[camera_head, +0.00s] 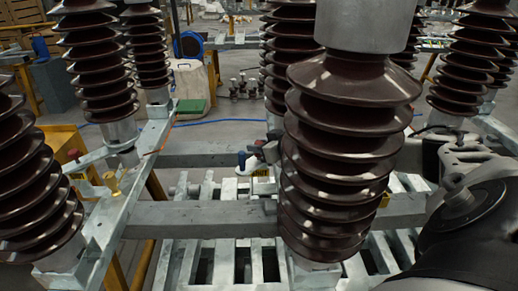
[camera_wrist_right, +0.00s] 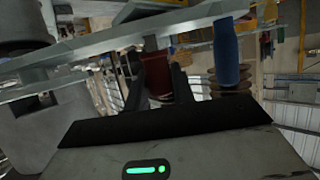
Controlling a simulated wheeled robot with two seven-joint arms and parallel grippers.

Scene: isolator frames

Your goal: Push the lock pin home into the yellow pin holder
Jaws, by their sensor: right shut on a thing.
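My right gripper (camera_head: 268,149) reaches in from the right behind the large brown insulator, which hides much of it in the head view. Its dark fingers (camera_wrist_right: 152,82) show in the right wrist view, shut around a dark red cylinder that appears to be the lock pin (camera_wrist_right: 157,66); a small red part of it (camera_head: 261,142) shows in the head view. I cannot tell how deep the pin sits. My left gripper is not in view.
A blue handle (camera_head: 241,161) stands just left of the gripper; a blue cylinder (camera_wrist_right: 226,50) shows in the wrist view. The large ribbed insulator (camera_head: 345,140) stands in front. Grey beams (camera_head: 190,216) cross below. A brass fitting (camera_head: 112,183) is at left.

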